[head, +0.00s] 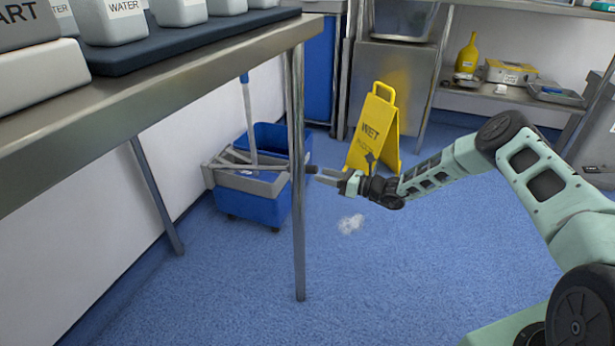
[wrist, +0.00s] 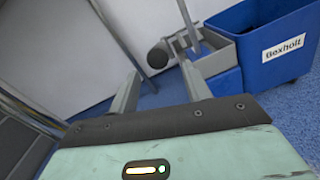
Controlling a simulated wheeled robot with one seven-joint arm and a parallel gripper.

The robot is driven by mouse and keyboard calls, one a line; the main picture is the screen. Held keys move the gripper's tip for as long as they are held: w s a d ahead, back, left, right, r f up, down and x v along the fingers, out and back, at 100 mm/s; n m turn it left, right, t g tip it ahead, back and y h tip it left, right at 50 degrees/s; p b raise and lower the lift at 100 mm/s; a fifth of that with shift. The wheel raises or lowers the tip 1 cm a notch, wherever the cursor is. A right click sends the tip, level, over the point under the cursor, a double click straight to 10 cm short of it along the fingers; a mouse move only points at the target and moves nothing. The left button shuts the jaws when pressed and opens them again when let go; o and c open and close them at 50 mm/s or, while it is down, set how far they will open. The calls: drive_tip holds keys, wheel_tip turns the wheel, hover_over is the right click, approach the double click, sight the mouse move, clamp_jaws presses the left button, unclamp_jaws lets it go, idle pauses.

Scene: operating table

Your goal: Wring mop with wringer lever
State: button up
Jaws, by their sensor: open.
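The blue mop bucket (head: 262,208) stands on the floor behind the table leg, with a grey wringer (head: 243,182) on its near part. It also shows in the wrist view (wrist: 268,72). The mop handle (head: 248,112) rises from the wringer. The wringer lever (wrist: 180,43) ends in a dark round grip (wrist: 157,54); in the head view, this grip (head: 311,169) shows just right of the table leg. My gripper (head: 325,176) is open and empty, with its fingertips close to the grip. In the wrist view the grip appears between and slightly beyond the fingertips (wrist: 159,72); I see no contact.
A metal table (head: 150,110) with white water containers overhangs the left, and its thin leg (head: 299,230) stands in front of the bucket. A yellow wet-floor sign (head: 374,135) stands behind my gripper. A whitish patch (head: 350,224) lies on the otherwise clear floor.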

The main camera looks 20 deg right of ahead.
sight(307, 170)
drive_tip(key=b+x, duration=0.2)
drive_tip(key=x, duration=0.3)
drive_tip(key=shift+w+a+f, duration=0.1)
drive_tip(key=shift+w+a, duration=0.1)
drive_tip(key=shift+a, duration=0.1)
drive_tip(key=shift+w+a, duration=0.35)
drive_tip(key=shift+a, duration=0.05)
